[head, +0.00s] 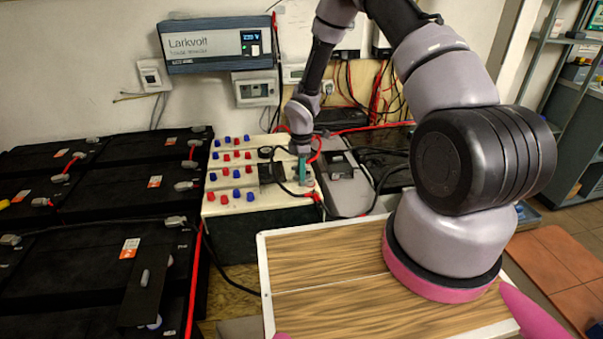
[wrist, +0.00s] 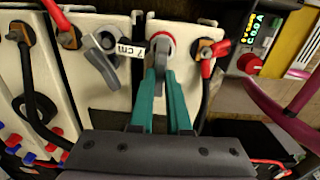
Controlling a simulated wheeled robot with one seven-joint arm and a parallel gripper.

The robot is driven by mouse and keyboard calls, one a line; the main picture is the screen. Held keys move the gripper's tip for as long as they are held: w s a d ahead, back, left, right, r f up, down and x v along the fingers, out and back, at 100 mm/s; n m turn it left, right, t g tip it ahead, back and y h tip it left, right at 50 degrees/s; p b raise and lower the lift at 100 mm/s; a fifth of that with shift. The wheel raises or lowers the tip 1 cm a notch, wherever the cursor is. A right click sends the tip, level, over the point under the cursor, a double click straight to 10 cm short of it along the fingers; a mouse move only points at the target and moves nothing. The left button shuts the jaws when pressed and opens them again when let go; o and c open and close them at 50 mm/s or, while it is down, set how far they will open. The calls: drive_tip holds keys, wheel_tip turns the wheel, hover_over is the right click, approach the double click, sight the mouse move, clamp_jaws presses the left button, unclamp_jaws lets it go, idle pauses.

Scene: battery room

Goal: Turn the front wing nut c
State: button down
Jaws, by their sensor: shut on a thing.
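In the wrist view, the teal fingers of my gripper (wrist: 160,90) are closed around a grey wing nut (wrist: 160,56) with a red ring at its base. It is on a cream panel (wrist: 75,85). To its left is another grey wing nut (wrist: 101,52) with a white tag beside it, whose lettering I cannot read surely. I cannot read a letter c on the held one. In the head view, my gripper (head: 303,172) points down at the right end of the cream panel; the held nut is not discernible there.
Orange-brown terminals with black and red cables flank the nuts in the wrist view, close to my fingers. Red and blue caps (head: 236,156) stand on the panel's left part. Black batteries (head: 95,215) lie at left. A wood-topped board (head: 330,280) is in front.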

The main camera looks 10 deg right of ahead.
drive_tip(key=c, duration=0.9)
unclamp_jaws()
wheel_tip(320, 180, up, 11)
drive_tip(key=shift+f, duration=0.1)
